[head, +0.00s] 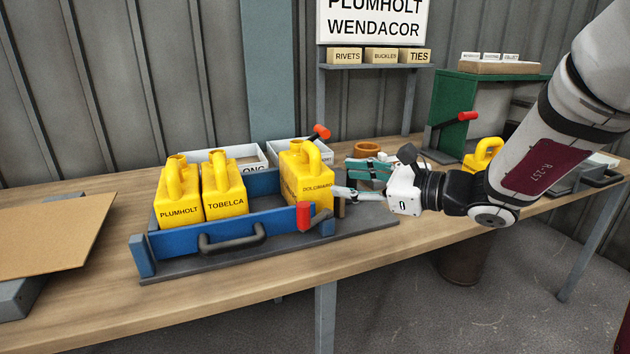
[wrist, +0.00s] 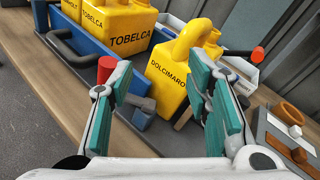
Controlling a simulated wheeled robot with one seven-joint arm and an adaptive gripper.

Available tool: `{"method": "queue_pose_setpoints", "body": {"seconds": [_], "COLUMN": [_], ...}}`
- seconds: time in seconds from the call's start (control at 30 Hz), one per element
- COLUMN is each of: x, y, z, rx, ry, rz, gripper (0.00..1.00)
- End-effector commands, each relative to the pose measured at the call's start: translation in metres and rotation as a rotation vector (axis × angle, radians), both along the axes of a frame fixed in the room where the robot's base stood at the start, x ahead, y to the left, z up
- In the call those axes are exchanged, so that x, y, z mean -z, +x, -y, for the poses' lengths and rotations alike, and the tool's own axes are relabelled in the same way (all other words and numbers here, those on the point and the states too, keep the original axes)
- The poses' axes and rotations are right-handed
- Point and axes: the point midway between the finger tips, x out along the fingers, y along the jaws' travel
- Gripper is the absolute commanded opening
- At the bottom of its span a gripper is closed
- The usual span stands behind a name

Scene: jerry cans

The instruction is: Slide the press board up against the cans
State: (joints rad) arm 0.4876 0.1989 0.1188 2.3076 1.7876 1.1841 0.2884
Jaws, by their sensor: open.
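Yellow cans labelled PLUMHOLT (head: 178,198), TOBELCA (head: 223,192) and DOLCIMARO (head: 305,180) stand in a blue press frame (head: 160,250). PLUMHOLT and TOBELCA are side by side; a gap separates TOBELCA from DOLCIMARO at the right end. My gripper (head: 345,192) is open just right of DOLCIMARO. In the wrist view, DOLCIMARO (wrist: 175,72) shows beyond and between the spread teal-padded fingers (wrist: 160,65), with nothing held. A small brown upright piece (head: 340,208) stands right of DOLCIMARO, mostly hidden; I cannot tell whether it is the press board.
Red-handled clamps (head: 304,215) are at the frame's right end. White bins (head: 245,157) stand behind. A brown sheet (head: 40,233) lies at left. Another yellow can (head: 484,155) and a green cabinet (head: 470,105) are at right. The bench's front strip is clear.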

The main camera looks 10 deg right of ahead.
Motion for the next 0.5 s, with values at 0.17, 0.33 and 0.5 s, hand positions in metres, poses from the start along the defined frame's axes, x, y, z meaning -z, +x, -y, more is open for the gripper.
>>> {"method": "queue_pose_setpoints", "body": {"seconds": [0.17,0.33,0.5], "x": [0.053,0.071,0.072], "y": [0.057,0.075,0.086], "z": [0.073,0.109,0.110], "rx": [0.267,0.389,0.404], "ry": [0.250,0.357,0.372], "rz": [-0.047,-0.058,-0.057], "gripper": [0.45,0.45,0.45]}}
